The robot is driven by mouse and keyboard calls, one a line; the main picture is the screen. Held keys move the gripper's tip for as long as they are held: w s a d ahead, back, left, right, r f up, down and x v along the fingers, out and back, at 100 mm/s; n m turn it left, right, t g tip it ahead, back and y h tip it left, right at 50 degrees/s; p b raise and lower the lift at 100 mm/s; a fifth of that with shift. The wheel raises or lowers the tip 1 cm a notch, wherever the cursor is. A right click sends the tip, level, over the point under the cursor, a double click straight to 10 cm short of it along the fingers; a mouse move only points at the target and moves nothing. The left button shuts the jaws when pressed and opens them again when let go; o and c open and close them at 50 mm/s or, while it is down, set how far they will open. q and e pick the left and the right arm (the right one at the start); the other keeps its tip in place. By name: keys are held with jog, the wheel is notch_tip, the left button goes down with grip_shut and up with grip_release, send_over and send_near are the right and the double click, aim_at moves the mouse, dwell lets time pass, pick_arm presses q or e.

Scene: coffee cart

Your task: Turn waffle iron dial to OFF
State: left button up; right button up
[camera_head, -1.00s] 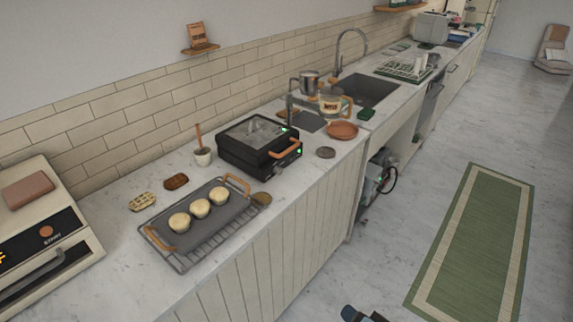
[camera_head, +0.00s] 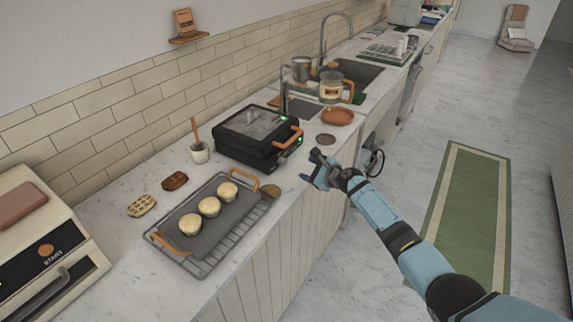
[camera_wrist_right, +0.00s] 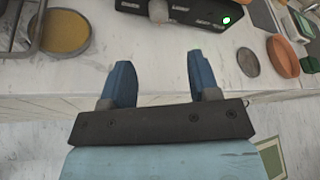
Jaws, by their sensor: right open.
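The black waffle iron (camera_head: 255,137) sits on the counter with its lid down and an orange-brown handle (camera_head: 287,139) at its right front. Green lights show on it. In the right wrist view its front (camera_wrist_right: 195,12) is at the top edge, with small labels, a lit green light (camera_wrist_right: 227,20) and a grey rounded knob (camera_wrist_right: 158,11), which looks like the dial. Its setting is too small to read. My right gripper (camera_head: 318,163) is open and empty, apart from the iron, near the counter's front edge. Its spread blue fingers (camera_wrist_right: 162,70) point toward the iron. My left gripper is not in view.
A rack with a dark tray (camera_head: 213,225) of several pale rounds stands left of the iron. A gold disc (camera_head: 269,190), a grey disc (camera_head: 325,139) and a terracotta plate (camera_head: 337,117) lie nearby. Bare counter lies before the iron; open floor is at the right.

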aim_at(285, 162)
jog(key=b+x, duration=0.4)
jog(key=x, duration=0.1)
jog(key=b+x, duration=0.5)
jog(key=shift+w+a+f, duration=0.1)
jog(key=shift+a+f, duration=0.05)
jog(key=shift+f, duration=0.2)
jog(key=shift+w+a+b, duration=0.25)
jog(key=shift+w+b, duration=0.05)
jog(key=shift+b, duration=0.3)
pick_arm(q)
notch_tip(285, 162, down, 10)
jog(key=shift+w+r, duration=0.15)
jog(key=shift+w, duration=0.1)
pick_arm(e)
jog(key=shift+w+a+r, duration=0.1)
jog(key=shift+c, duration=0.3)
